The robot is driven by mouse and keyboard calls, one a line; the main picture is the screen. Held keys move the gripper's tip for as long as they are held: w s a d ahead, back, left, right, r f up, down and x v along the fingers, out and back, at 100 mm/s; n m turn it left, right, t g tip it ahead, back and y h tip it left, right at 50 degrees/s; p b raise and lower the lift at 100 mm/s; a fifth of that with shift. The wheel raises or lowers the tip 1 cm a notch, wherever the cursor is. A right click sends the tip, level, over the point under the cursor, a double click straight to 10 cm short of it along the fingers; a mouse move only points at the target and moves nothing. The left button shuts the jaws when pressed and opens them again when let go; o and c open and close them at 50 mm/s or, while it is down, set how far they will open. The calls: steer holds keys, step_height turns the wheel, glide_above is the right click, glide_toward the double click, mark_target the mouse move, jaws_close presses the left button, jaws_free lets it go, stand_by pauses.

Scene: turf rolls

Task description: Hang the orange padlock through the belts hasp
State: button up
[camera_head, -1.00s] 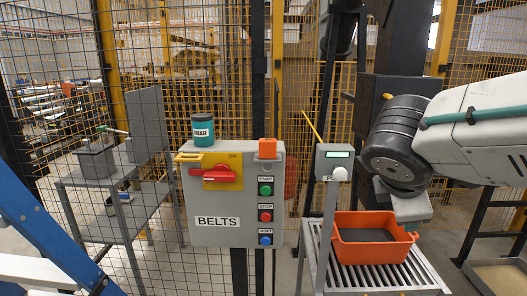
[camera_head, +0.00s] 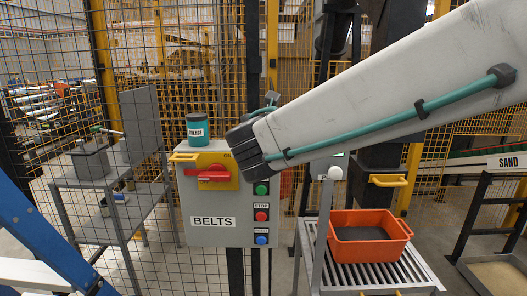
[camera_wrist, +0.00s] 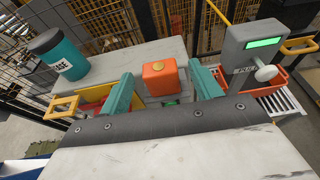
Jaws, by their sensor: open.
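The orange padlock (camera_wrist: 165,82) sits on top of the grey BELTS box, near its right end. In the head view my arm hides it. My gripper (camera_wrist: 160,74) is open, with one teal finger on each side of the padlock and gaps showing between. The BELTS box (camera_head: 212,234) carries a red rotary handle (camera_head: 213,174) on a yellow plate. A yellow hasp (camera_head: 183,157) juts out at the box's upper left; it also shows in the wrist view (camera_wrist: 62,108).
A teal grease tin (camera_head: 197,130) stands on the box top, left of the padlock. A grey post unit with a green display (camera_wrist: 262,44) stands to the right. An orange-red crate (camera_head: 400,225) rests on a roller table. Mesh fencing is behind.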

steer(key=shift+x, duration=1.2)
steer(key=c, duration=1.1)
steer(key=shift+r, duration=0.1)
